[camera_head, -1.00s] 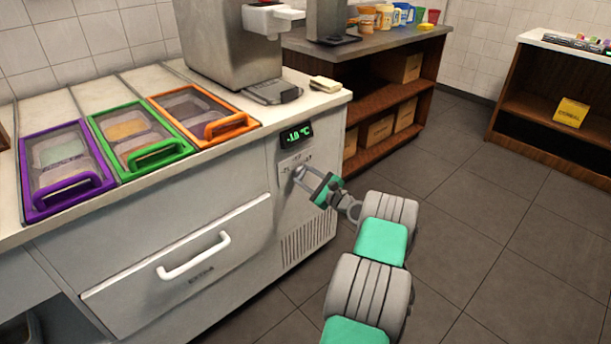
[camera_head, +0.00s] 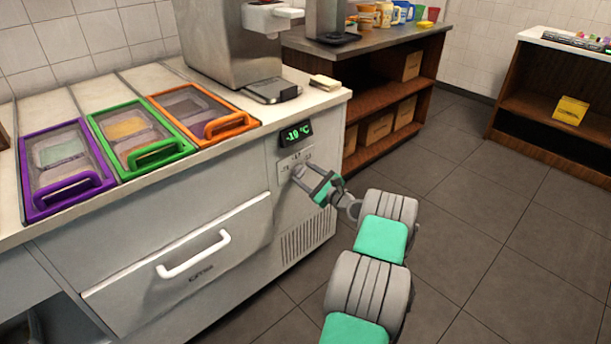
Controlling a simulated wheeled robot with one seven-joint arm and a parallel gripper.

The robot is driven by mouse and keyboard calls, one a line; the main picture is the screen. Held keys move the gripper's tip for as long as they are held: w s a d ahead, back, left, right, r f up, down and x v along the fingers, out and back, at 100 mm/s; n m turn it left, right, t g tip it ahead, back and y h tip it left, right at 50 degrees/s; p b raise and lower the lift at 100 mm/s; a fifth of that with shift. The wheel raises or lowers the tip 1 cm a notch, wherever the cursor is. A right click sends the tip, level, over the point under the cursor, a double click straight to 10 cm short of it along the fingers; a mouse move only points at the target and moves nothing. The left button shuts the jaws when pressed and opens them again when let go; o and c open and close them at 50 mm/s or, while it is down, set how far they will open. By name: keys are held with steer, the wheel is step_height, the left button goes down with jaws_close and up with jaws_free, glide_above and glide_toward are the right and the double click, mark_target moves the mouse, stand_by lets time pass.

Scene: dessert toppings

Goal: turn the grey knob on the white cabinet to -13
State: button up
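The white cabinet (camera_head: 235,190) fills the left and middle of the view. Its green-lit display (camera_head: 297,133) appears to read -10 °C; the digits are small. The grey knob (camera_head: 298,171) is on the panel just below the display, partly covered by my fingers. My gripper (camera_head: 302,173) is at the knob, its two fingers reaching to either side of it. The fingers stand apart, but whether they press on the knob is too small to tell. My arm comes in from the lower right.
A white drawer handle (camera_head: 194,256) sticks out at lower left of the knob. Lidded bins with purple, green and orange (camera_head: 228,125) frames are set in the counter. A wooden shelf (camera_head: 385,97) stands behind. The floor at right is clear.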

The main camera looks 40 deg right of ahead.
steer(key=shift+o, duration=0.8)
steer(key=s+p, duration=0.1)
steer(key=s, duration=0.7)
steer(key=shift+d, duration=0.15)
